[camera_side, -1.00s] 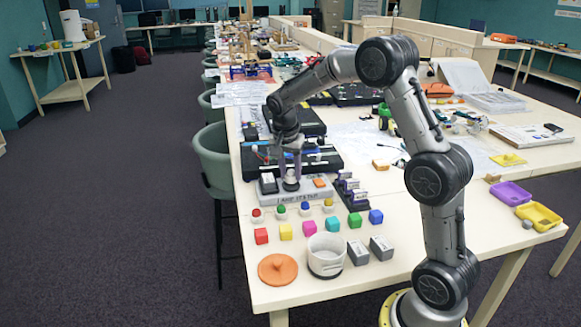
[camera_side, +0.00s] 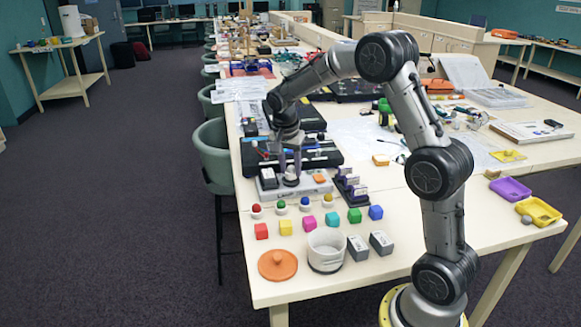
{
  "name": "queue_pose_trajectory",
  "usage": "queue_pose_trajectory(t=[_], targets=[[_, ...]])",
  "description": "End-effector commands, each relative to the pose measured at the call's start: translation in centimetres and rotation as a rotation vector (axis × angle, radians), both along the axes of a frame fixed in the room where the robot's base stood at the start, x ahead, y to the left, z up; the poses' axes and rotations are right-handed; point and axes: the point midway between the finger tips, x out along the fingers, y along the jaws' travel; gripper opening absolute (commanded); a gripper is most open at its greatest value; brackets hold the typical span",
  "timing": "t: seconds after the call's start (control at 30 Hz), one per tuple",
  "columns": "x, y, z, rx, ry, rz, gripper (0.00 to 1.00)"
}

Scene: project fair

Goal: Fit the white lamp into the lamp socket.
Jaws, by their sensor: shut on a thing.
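My gripper (camera_side: 290,173) points down over the grey board (camera_side: 268,193) near the table's left edge. It is shut on the white lamp (camera_side: 290,176), of which only a small pale part shows between the fingers. The lamp socket (camera_side: 291,182) is a small dark round part on the board, directly below the fingers. The lamp is at or just above the socket. At this size I cannot tell whether it is seated, or whether it is upright or slightly tilted.
In front are small coloured lamps, coloured cubes, a white cup (camera_side: 325,251) and an orange lid (camera_side: 277,265). Black cases lie behind.

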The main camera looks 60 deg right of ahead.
Motion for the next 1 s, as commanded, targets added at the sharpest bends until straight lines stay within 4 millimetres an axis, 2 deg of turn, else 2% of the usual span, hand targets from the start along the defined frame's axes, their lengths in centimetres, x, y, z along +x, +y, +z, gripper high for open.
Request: queue_pose_trajectory(t=[1.0], targets=[[0.0, 0.0, -1.2, 0.000, 0.000, 0.000, 0.00]])
